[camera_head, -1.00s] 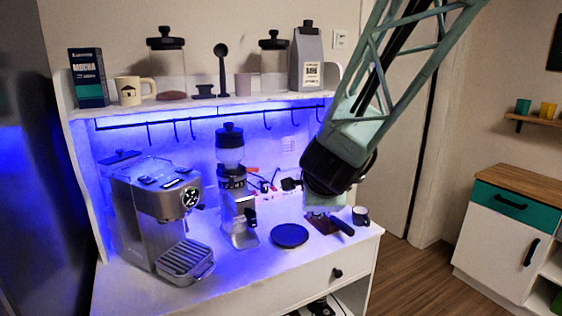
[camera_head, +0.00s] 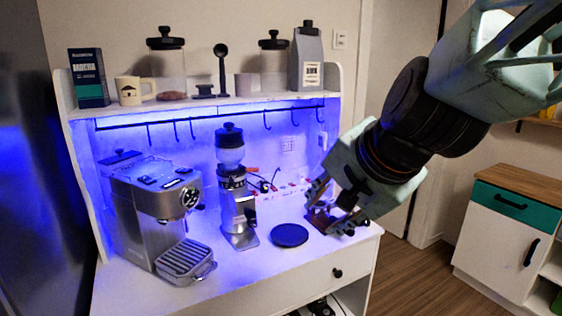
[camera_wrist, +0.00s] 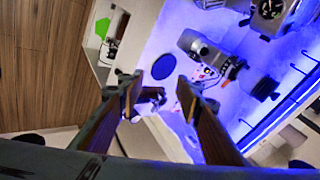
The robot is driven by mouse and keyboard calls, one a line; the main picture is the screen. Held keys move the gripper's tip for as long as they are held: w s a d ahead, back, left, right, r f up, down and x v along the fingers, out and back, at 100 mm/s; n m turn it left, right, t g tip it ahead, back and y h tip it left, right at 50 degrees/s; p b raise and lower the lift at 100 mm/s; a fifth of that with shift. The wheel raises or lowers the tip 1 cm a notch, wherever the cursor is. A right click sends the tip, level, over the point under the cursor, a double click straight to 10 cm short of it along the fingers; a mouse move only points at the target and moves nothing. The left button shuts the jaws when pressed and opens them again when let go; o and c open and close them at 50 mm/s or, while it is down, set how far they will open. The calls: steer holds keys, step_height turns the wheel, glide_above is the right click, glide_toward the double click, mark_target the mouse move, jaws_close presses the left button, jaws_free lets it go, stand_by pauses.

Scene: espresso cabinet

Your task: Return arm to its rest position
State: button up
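My gripper (camera_head: 334,208) hangs at the right end of the lit counter in the head view, its fingers pointing down and left. In the wrist view its two brown-padded fingers (camera_wrist: 158,97) stand well apart, with no object clamped between them. A small pale object (camera_wrist: 150,98) shows beyond the fingers; I cannot tell whether it is gripped-height or lying on the counter, nor what it is. The gripper hides most of the dark red patch and the things at that corner of the counter in the head view.
An espresso machine (camera_head: 158,212), a grinder (camera_head: 236,190) and a round black mat (camera_head: 290,235) are on the counter, left of my gripper. Jars, a mug (camera_head: 130,91) and bags stand on the shelf above. A white cabinet (camera_head: 497,235) stands at right beyond open floor.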

steer(key=s+d+n+g+h, duration=0.1)
steer(key=s+d+n, duration=0.2)
steer(key=s, duration=0.6)
steer(key=s+d+n+g, duration=0.1)
steer(key=s+d+n, duration=0.2)
steer(key=s, duration=0.6)
steer(key=s+d+f+n+g+h, duration=0.1)
steer(key=s+d+n, duration=0.2)
steer(key=s+d, duration=0.3)
steer(key=s, duration=0.4)
steer(key=shift+g+h, duration=0.3)
steer(key=shift+g, duration=0.1)
steer(key=shift+r, duration=0.1)
